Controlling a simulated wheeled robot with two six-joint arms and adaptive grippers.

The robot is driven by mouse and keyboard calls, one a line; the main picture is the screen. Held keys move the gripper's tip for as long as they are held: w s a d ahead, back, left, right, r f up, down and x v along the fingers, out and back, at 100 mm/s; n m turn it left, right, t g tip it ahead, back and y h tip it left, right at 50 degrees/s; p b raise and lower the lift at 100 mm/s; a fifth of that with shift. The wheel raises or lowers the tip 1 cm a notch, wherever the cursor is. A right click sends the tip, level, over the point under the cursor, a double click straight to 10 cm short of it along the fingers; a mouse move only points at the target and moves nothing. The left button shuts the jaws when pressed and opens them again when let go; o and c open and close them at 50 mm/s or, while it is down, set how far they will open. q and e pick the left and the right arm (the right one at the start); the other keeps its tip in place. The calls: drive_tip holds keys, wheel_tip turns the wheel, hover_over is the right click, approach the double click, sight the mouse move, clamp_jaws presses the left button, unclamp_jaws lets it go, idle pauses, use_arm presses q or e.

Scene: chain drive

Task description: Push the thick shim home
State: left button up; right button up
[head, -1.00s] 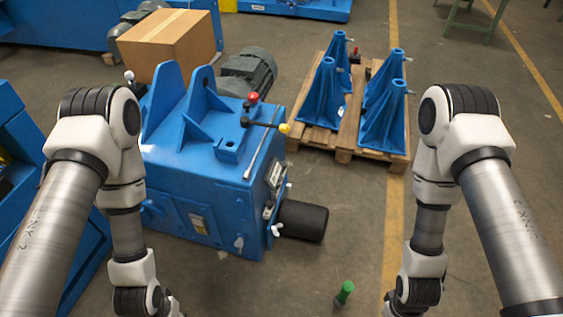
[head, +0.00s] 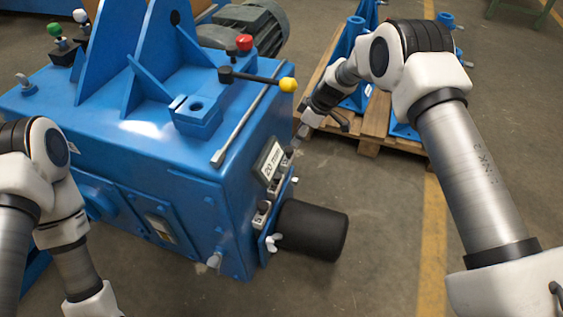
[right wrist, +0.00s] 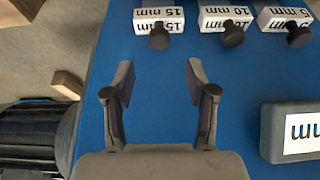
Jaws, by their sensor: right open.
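Three white shims with dark knobs sit in a row along the blue face at the top of the right wrist view. Their labels read 15 mm (right wrist: 172,14), 10 mm (right wrist: 211,20) and 5 mm (right wrist: 272,22); 15 mm is the thickest number of these. My right gripper (right wrist: 160,75) is open and empty, its fingers pointing toward the 15 mm shim, apart from it. My left gripper is outside the picture.
A dark block with a white label reading 20 mm (head: 270,161) is on the housing's side. A black cylinder (head: 315,230) sticks out below. A lever with a yellow ball (head: 288,85) is on top. A pallet (head: 375,118) with blue stands lies behind my right arm.

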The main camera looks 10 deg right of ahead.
sight(289, 149)
drive_tip(key=b+x, duration=0.2)
drive_tip(key=x, duration=0.6)
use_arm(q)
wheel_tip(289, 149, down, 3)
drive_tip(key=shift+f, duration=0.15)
use_arm(e)
drive_tip(key=shift+r, duration=0.1)
